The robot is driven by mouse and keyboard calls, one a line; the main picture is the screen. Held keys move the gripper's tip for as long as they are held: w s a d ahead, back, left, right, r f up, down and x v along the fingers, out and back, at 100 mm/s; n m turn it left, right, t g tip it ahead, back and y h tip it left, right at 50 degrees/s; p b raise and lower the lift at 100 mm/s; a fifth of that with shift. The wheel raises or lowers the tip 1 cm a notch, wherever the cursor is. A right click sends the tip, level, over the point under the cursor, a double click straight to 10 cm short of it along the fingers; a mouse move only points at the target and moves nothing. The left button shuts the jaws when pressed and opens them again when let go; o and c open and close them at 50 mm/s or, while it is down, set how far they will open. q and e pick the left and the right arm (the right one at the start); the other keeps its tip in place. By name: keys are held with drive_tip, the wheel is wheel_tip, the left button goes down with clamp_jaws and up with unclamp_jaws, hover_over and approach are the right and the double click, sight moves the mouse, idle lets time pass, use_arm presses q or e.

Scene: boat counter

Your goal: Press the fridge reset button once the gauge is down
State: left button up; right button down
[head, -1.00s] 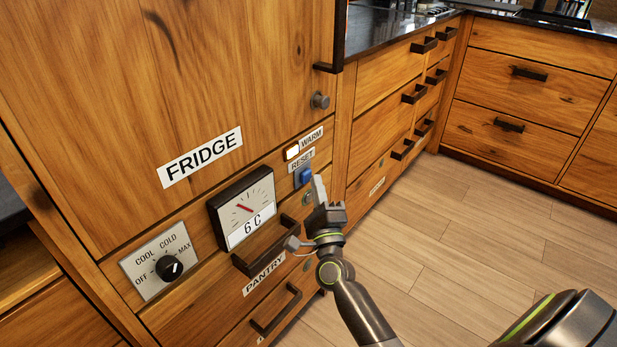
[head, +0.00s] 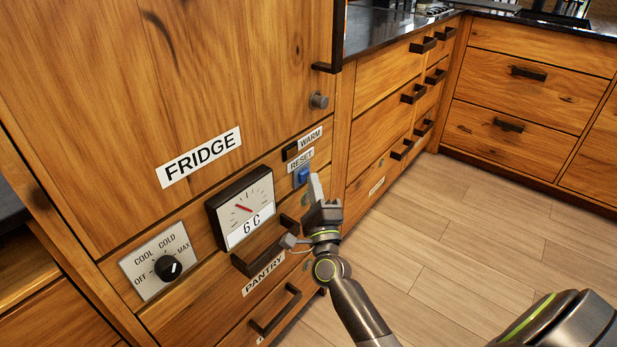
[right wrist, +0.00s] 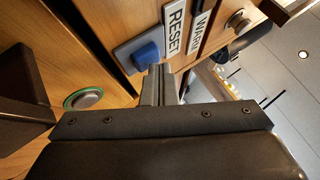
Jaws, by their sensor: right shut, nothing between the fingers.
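The blue reset button (head: 301,176) sits on the wooden fridge front under the RESET label (head: 300,158). It also shows in the right wrist view (right wrist: 147,54). My right gripper (head: 316,187) is shut and empty, its fingertips close to the button's right and lower side in the head view. I cannot tell whether they touch it. In the right wrist view the shut fingers (right wrist: 160,80) end beside the button. The gauge (head: 243,207) has a red needle and reads 6 C. The WARM lamp (head: 290,151) is dark. My left gripper is not in view.
A control dial (head: 168,267) sits left of the gauge. Dark drawer handles (head: 272,247) stick out below the gauge. A round metal knob (head: 319,101) is on the fridge door above the button. The wooden floor (head: 440,240) to the right is clear.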

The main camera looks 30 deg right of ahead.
drive_tip(key=shift+w+a+r, duration=0.1)
drive_tip(key=shift+w+a, duration=0.05)
drive_tip(key=shift+w, duration=0.05)
idle(0.4)
idle(0.4)
drive_tip(key=shift+s, duration=0.7)
